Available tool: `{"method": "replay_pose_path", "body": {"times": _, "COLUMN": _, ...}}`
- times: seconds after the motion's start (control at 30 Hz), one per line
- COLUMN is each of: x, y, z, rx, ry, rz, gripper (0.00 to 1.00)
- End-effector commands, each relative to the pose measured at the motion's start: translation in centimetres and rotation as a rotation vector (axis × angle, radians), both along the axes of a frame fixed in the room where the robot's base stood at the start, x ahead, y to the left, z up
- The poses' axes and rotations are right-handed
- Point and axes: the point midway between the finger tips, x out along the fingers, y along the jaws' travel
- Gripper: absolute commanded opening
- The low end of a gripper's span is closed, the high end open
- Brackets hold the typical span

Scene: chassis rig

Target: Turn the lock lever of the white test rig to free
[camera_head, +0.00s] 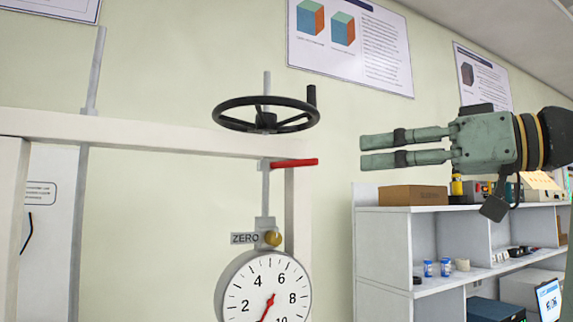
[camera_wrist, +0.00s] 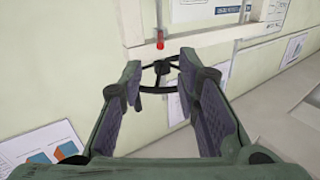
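The white test rig (camera_head: 150,131) fills the left half of the head view. Its red lock lever (camera_head: 295,163) sits just under the white crossbeam and points to the right. In the wrist view the lever (camera_wrist: 160,40) is a small red piece beyond the handwheel. My gripper (camera_head: 362,152) is to the right of the lever, apart from it, with its fingers pointing left. In the wrist view its fingers (camera_wrist: 158,72) stand apart with nothing held between them. No lock or free marking is readable.
A black handwheel (camera_head: 266,115) with an upright knob stands above the beam. A dial gauge (camera_head: 263,290), a brass knob (camera_head: 273,238) and a ZERO plate (camera_head: 245,238) are below the lever. A shelf unit (camera_head: 405,250) with a cardboard box (camera_head: 412,195) stands at right.

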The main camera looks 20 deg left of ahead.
Motion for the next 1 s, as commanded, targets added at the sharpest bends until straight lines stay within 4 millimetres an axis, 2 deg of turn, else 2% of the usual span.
{"method": "replay_pose_path", "body": {"times": 0.13, "x": 0.0, "y": 0.1, "z": 0.1, "rx": -0.001, "ry": 0.0, "rz": 0.001, "gripper": 0.3}}
{"method": "replay_pose_path", "body": {"times": 0.23, "x": 0.2, "y": 0.9, "z": 0.1, "rx": -0.002, "ry": 0.0, "rz": 0.001, "gripper": 0.3}}
{"method": "replay_pose_path", "body": {"times": 0.7, "x": 2.3, "y": 8.8, "z": 0.2, "rx": -0.001, "ry": 0.0, "rz": 0.001, "gripper": 0.3}}
{"method": "replay_pose_path", "body": {"times": 0.83, "x": 2.6, "y": 9.9, "z": 0.1, "rx": -0.001, "ry": 0.0, "rz": 0.001, "gripper": 0.3}}
{"method": "replay_pose_path", "body": {"times": 1.0, "x": 2.7, "y": 10.5, "z": 0.0, "rx": -0.001, "ry": 0.0, "rz": 0.001, "gripper": 0.3}}
